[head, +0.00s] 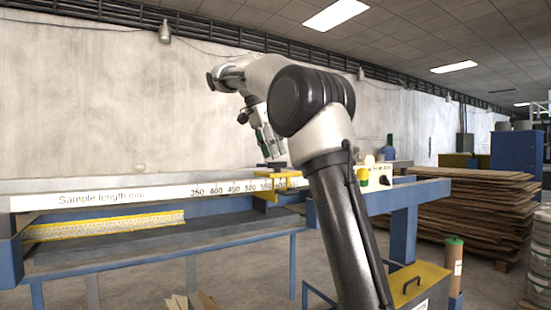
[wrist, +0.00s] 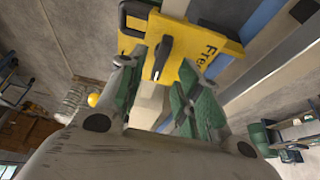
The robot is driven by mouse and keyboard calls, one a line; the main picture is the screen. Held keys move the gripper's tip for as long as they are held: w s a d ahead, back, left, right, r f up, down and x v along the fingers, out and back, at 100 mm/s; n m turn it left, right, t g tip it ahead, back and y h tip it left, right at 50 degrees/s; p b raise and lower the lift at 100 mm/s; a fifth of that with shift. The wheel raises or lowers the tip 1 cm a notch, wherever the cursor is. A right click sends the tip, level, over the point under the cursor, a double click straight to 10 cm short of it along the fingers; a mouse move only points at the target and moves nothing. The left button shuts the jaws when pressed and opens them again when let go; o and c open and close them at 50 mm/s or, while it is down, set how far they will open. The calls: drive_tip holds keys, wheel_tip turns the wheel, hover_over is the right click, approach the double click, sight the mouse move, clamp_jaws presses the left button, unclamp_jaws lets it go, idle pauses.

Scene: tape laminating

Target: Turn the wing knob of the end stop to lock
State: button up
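The end stop (head: 284,182) is a yellow block on the white measuring rail (head: 120,196), near the high end of its printed scale. In the wrist view the end stop (wrist: 197,50) fills the top middle, with partly visible lettering that seems to read "Free". Its black wing knob (wrist: 162,58) is a narrow bar, slightly tilted from the picture's vertical. My gripper (head: 268,148) hangs above the end stop. In the wrist view my gripper (wrist: 160,82) is open, its green-padded fingers on either side of the knob in the picture. I see no contact with the knob.
A blue bench frame (head: 400,198) carries the rail. Yellow and black controls (head: 374,178) sit just right of the end stop. Stacked boards (head: 475,205) and a yellow-lidded box (head: 418,280) stand at the right. The space above the rail's left part is clear.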

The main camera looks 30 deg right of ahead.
drive_tip(key=shift+v, duration=2.1)
